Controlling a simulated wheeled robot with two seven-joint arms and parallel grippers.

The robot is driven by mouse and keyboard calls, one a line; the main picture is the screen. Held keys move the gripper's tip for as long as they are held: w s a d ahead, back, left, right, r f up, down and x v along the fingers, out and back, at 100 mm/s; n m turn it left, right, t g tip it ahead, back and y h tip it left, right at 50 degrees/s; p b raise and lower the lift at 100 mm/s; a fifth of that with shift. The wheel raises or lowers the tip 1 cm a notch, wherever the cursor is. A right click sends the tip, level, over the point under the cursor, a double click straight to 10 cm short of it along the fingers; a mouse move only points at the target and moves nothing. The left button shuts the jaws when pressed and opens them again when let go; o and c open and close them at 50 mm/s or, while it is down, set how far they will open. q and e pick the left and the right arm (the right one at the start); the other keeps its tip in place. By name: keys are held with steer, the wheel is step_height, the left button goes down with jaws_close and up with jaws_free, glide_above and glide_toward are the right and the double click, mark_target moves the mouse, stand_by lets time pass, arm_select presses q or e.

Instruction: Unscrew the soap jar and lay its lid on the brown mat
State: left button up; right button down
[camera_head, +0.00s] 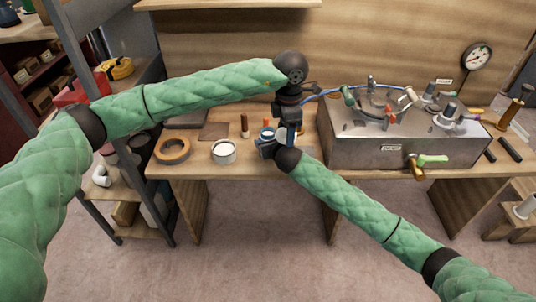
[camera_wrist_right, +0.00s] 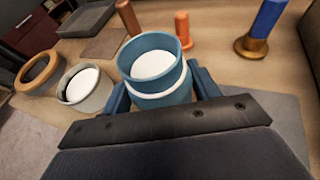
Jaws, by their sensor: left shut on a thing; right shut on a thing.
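The soap jar (camera_wrist_right: 160,85) is blue with a white band, and its top shows a white round surface inside a blue rim. My right gripper (camera_head: 267,147) is shut on it, with one blue finger on each side in the right wrist view (camera_wrist_right: 162,98). My left gripper (camera_head: 291,132) points down just right of the jar in the head view, its jaws shut. What it holds, seemingly the lid, is too hidden to make out. The brown mat (camera_head: 214,131) lies bare on the bench, left of the jar; it also shows in the right wrist view (camera_wrist_right: 104,46).
A pale open jar (camera_head: 223,152) and a brown ring (camera_head: 172,150) stand left on the bench. A brown peg (camera_head: 244,125) and a blue post on a bronze base (camera_wrist_right: 258,32) stand behind the soap jar. A metal case (camera_head: 365,150) blocks the right.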

steer(key=shift+f+b, duration=1.85)
steer(key=shift+b, duration=0.05)
steer(key=shift+r, duration=0.1)
steer(key=shift+c, duration=2)
jaws_free()
steer(key=shift+f, duration=0.2)
